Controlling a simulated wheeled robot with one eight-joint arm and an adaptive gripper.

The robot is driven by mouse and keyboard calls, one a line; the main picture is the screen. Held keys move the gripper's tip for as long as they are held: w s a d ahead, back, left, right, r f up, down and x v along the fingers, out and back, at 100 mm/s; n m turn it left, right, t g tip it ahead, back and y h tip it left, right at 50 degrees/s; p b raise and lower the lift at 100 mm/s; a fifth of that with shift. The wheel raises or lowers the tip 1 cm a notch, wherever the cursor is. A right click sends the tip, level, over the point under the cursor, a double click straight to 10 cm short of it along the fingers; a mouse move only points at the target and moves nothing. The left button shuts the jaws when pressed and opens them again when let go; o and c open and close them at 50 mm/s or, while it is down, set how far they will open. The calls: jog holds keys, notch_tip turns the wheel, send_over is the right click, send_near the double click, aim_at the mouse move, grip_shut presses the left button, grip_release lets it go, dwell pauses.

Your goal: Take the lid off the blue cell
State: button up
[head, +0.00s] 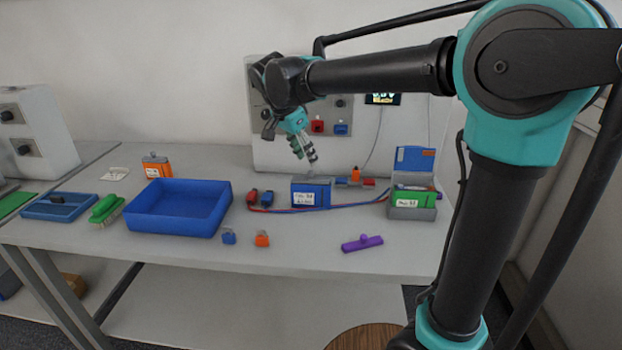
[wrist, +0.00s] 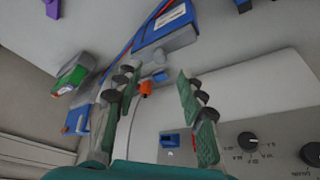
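The blue cell (head: 311,194), a block with a white label and a grey top (head: 312,180), stands upright on the bench. In the wrist view the cell (wrist: 165,26) lies beyond the fingertips, with its grey end (wrist: 168,46) toward me. I cannot tell whether that grey part is a separate lid. My gripper (head: 308,158) points down above the cell, apart from it. In the wrist view my gripper's fingers (wrist: 158,80) are spread, with nothing held between them.
A blue tray (head: 180,225), orange block (head: 157,167) and green brush (head: 106,209) are left. Red and blue leads (head: 345,206) run beside the cell. Small orange (head: 355,173) and red (head: 369,182) parts and a green cell (head: 408,197) are right.

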aim_at(311, 171)
jog(key=shift+s+x, duration=0.2)
jog(key=shift+x, duration=2.45)
jog(key=shift+a+f, duration=0.1)
jog(key=shift+a, duration=0.05)
jog(key=shift+c, duration=0.4)
grip_shut()
